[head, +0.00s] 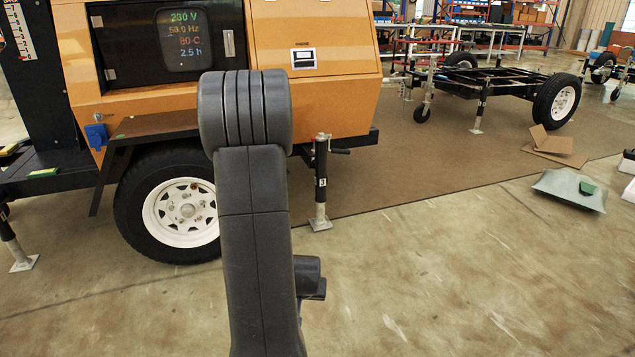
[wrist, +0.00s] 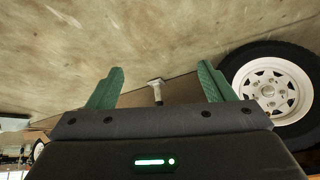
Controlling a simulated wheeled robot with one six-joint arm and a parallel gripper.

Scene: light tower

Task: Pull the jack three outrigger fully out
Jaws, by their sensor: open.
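The jack marked 3 (head: 321,180) stands upright at the trailer's corner, right of the wheel, in the head view. Its grey foot plate (head: 320,223) is at the floor and a dark crank handle sticks out to the right near its top. The black outrigger beam behind it is partly hidden by my arm, so I cannot tell how far it is out. In the wrist view the jack's lower leg and foot (wrist: 157,88) show between the green fingers of my gripper (wrist: 161,72). The gripper is open, with no visible contact. The head view does not clearly show the fingers.
The trailer wheel (head: 182,206) is close left of the jack and shows at right in the wrist view (wrist: 272,92). The orange cabinet (head: 325,95) overhangs behind. Concrete floor in front is clear. Cardboard (head: 553,145) and a grey sheet (head: 568,190) lie at right.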

